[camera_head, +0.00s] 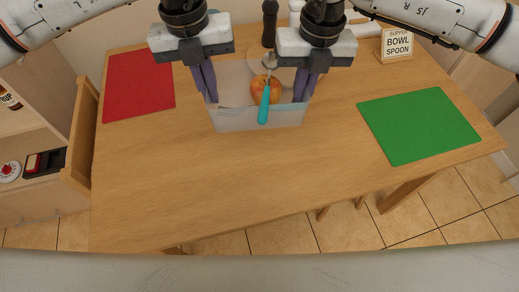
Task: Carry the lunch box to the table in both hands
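The lunch box (235,121) is a pale grey, open-topped box near the back middle of the wooden table (240,185). A red-orange apple (259,89) and a spoon with a teal handle (264,104) show at it; the handle crosses its front wall. My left gripper (211,97) has its dark fingers close together at the box's left wall. My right gripper (299,97) has its fingers close together at the right wall. Both appear shut on the walls. Whether the box touches the table I cannot tell.
A red mat (139,86) lies at the back left and a green mat (418,126) at the right. A sign reading "SUPPER BOWL SPOON" (397,46) stands behind. A dark mill (270,22) stands behind the box. Wooden shelving (40,150) is at the left. The front tabletop is clear.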

